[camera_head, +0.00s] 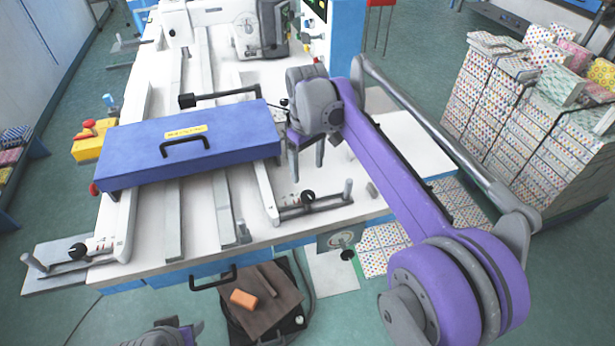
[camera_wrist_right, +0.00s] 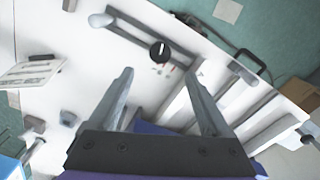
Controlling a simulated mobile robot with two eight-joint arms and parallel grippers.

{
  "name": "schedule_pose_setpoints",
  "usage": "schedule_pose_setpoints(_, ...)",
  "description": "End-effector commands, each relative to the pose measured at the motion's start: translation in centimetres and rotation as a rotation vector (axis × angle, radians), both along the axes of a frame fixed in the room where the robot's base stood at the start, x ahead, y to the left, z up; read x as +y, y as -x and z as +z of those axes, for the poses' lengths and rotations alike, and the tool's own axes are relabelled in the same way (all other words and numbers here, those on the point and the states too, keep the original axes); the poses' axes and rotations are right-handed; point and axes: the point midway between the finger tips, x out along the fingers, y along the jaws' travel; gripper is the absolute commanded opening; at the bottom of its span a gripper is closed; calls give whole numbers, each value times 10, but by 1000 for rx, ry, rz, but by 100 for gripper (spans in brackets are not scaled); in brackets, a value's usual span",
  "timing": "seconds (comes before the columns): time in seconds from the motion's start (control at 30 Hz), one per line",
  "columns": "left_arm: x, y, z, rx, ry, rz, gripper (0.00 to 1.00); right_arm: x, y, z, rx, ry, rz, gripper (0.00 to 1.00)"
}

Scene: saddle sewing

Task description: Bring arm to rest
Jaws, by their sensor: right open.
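My right gripper (camera_head: 306,168) is above the right part of the white sewing table (camera_head: 372,150), just right of the blue box-like cover (camera_head: 185,150). Its two fingers point down, apart, with nothing between them. In the right wrist view the open gripper (camera_wrist_right: 158,80) shows two separate grey fingers over the white table top (camera_wrist_right: 100,55). A black knob (camera_wrist_right: 160,51) on a rail lies beyond the fingertips. My purple right arm reaches in from the lower right. A small grey and purple part, probably of my left arm, shows at the bottom edge; no left fingers are visible.
Tall stacks of patterned boxes (camera_head: 500,110) stand at the right. A clamp rail with a black knob (camera_head: 308,197) lies near the table's front right edge. A dark stool (camera_head: 262,310) with an orange block (camera_head: 243,299) is in front. Yellow bins (camera_head: 88,146) are at left.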

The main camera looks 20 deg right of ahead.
Motion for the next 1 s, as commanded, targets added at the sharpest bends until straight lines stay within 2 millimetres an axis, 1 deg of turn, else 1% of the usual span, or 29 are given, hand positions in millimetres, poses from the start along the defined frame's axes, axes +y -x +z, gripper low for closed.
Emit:
schedule_pose_setpoints(0.03, 0, 0, 1, 0, 0, 0, 50, 0, 0, 5, 0, 0, 0, 82)
schedule_pose_setpoints(0.17, 0, 0, 1, 0, 0, 0, 50, 0, 0, 10, 0, 0, 0, 82)
schedule_pose_setpoints(0.67, 0, 0, 1, 0, 0, 0, 50, 0, 2, 10, -3, 0, -3, 82)
schedule_pose_setpoints(0.77, 0, 0, 2, -1, 0, 0, 50, -2, 14, 11, -24, -2, -23, 82)
schedule_pose_setpoints(0.83, 0, -1, 2, -1, 0, 0, 50, -5, 29, 12, -53, -5, -50, 82)
schedule_pose_setpoints(0.87, 0, -1, 3, -1, 0, 0, 50, -6, 37, 12, -67, -6, -66, 82)
schedule_pose_setpoints(0.97, 0, -1, 4, -2, 0, 0, 50, -11, 70, 7, -127, -14, -123, 82)
schedule_pose_setpoints(1.0, 0, -1, 5, -3, 0, 0, 50, -13, 84, 4, -153, -19, -148, 82)
